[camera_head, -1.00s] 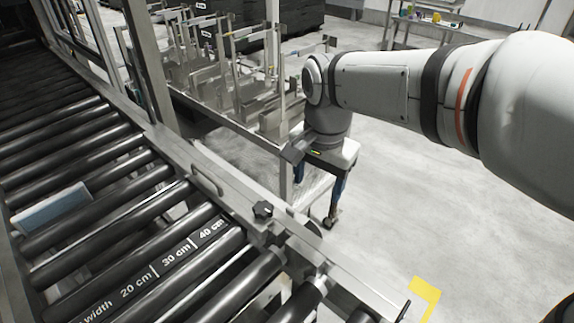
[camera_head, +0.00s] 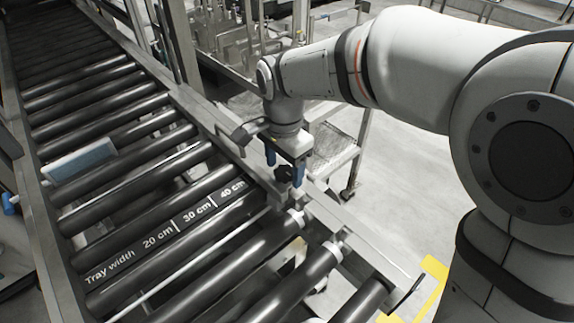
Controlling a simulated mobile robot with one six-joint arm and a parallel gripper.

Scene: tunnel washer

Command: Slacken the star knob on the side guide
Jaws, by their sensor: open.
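The star knob (camera_head: 284,174) is small and black and sits on the metal side guide (camera_head: 256,172) along the right edge of the roller conveyor. My gripper (camera_head: 285,171) points down at the knob with its blue-padded fingers open. One finger shows to the left of the knob and the other to its right. The knob appears between the fingers; I cannot tell whether either finger touches it. The top of the knob is partly hidden by the gripper body.
Black conveyor rollers (camera_head: 150,180) carry a printed tray width scale (camera_head: 170,232). A handle (camera_head: 230,141) stands on the rail just behind my gripper. A metal cart (camera_head: 335,150) stands beyond the rail.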

